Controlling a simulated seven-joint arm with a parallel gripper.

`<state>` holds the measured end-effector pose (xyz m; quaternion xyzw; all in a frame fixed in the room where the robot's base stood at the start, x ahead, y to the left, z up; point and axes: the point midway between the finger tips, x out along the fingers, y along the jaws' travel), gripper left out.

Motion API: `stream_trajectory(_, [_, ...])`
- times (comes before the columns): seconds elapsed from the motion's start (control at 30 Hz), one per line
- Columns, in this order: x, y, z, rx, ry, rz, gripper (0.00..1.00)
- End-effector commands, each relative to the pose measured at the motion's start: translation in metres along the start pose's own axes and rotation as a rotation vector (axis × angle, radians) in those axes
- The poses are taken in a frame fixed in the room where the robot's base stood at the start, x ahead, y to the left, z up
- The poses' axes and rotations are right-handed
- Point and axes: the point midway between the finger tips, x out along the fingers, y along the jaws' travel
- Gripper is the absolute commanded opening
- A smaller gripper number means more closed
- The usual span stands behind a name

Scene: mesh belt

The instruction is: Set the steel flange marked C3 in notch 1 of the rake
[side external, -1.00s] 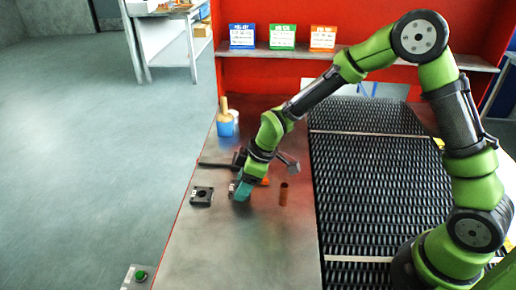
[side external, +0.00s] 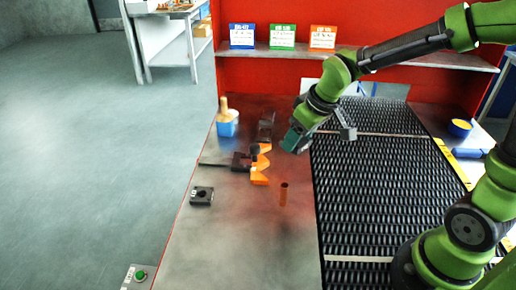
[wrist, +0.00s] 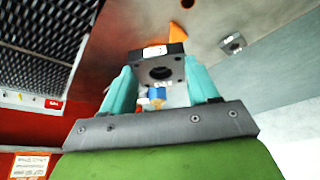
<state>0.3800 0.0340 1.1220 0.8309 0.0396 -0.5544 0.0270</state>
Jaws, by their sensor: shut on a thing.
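My gripper (side external: 290,146) is raised near the left edge of the mesh belt. In the wrist view its teal fingers (wrist: 159,90) are shut on a dark square flange (wrist: 172,69) with a round hole. A white label (wrist: 154,51) on its edge is too small to read. The rake, with orange teeth (side external: 261,172) and a dark body (side external: 241,161), lies on the steel table, left of and below my gripper; a bit of orange (wrist: 178,36) shows in the wrist view. Another dark square flange (side external: 202,196) with a hole lies on the table at left, its mark unreadable.
A copper tube (side external: 284,195) stands on the table (side external: 240,240) near the belt (side external: 365,190). A blue tub (side external: 227,123) with a brush stands at the back left. A dark object (side external: 265,130) lies behind the rake. The front table is clear.

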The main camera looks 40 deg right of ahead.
Motion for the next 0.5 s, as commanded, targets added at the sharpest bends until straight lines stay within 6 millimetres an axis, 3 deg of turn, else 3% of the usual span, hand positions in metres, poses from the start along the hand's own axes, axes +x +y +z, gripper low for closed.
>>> stream_trajectory(0.1, [-0.021,0.023,0.004,0.068,0.006,0.029,0.16])
stream_trajectory(0.2, [-0.029,0.028,0.003,0.077,0.004,0.032,0.16])
stream_trajectory(0.37, [-0.026,0.034,0.009,0.093,-0.001,0.038,0.16])
stream_trajectory(0.5, [-0.018,0.058,0.031,0.220,-0.002,0.092,0.15])
